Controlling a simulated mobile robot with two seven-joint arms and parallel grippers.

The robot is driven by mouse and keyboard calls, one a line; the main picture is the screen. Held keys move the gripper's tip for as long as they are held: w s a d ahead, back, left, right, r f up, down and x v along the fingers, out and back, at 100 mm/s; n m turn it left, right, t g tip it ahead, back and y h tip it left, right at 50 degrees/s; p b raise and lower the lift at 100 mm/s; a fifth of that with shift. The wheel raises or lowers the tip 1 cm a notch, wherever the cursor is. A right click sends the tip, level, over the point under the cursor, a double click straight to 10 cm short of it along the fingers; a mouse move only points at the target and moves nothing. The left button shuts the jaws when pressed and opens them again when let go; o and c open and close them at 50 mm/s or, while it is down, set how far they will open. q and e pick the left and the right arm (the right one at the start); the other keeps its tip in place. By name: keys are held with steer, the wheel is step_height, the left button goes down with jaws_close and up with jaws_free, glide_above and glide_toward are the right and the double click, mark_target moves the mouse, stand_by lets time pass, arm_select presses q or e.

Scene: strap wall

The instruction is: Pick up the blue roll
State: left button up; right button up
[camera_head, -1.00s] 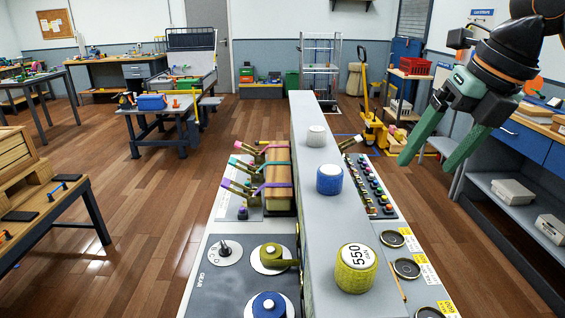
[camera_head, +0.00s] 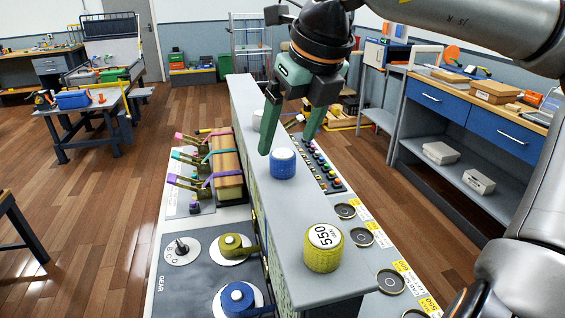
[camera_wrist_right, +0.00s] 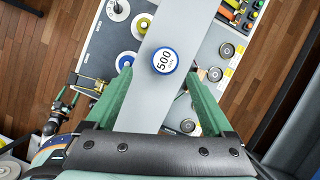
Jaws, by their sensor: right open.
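The blue roll (camera_head: 283,163) stands upright on top of the narrow grey wall (camera_head: 290,215). In the right wrist view the blue roll (camera_wrist_right: 165,61) shows its white top marked 500, beyond and between the fingertips. My right gripper (camera_head: 288,150) is open and empty, its green fingers pointing down just above and behind the blue roll; in the wrist view the fingers (camera_wrist_right: 158,85) stand apart on both sides of the wall.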

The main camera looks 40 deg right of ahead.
mark_target(285, 154)
steer(key=x, duration=0.5)
steer(key=shift+d+r, duration=0.1)
steer(key=shift+d, duration=0.25)
jaws_close()
